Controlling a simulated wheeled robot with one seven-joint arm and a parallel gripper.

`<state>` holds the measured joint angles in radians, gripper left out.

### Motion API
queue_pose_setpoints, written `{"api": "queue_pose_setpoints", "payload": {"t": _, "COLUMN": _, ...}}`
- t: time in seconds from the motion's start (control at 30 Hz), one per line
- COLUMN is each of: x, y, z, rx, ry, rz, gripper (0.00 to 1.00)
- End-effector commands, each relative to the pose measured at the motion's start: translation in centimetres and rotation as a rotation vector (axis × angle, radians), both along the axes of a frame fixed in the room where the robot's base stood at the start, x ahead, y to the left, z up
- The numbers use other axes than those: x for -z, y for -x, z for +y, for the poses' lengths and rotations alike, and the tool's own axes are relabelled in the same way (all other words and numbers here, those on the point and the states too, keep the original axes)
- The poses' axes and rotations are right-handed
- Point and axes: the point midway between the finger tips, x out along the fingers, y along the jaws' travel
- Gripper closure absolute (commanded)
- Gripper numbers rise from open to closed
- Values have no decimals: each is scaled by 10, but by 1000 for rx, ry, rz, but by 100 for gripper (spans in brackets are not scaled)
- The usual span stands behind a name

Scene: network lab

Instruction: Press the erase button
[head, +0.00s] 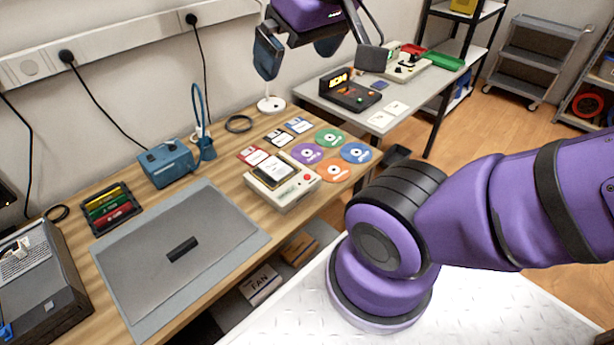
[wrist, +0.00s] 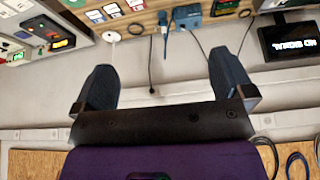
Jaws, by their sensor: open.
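No button that I can read as the erase button shows. A black console (head: 350,97) with a lit yellow display and small coloured controls stands on the grey table behind. My gripper (head: 319,56) is raised near the wall, above the back of the bench, with its dark fingers wide apart and nothing between them. The wrist view also shows my gripper (wrist: 164,62) open, with the bench upside down along the top.
Coloured discs (head: 330,138) and floppy disks (head: 298,125) lie around the cream box. A blue device (head: 167,164) and a grey mat (head: 215,235) with a small black bar (head: 182,250) are to the left. A cable trunking (head: 120,38) runs along the wall. A cart (head: 530,60) stands at the back.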

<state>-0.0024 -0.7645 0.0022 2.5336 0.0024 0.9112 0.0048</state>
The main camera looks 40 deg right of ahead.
Motion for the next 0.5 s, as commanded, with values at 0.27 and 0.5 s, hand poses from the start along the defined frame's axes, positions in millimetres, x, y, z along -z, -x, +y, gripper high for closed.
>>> {"api": "queue_pose_setpoints", "payload": {"t": 0.27, "x": 0, "y": 0, "z": 0, "rx": 0, "ry": 0, "rz": 0, "gripper": 63}}
{"api": "queue_pose_setpoints", "payload": {"t": 0.5, "x": 0, "y": 0, "z": 0, "rx": 0, "ry": 0, "rz": 0, "gripper": 100}}
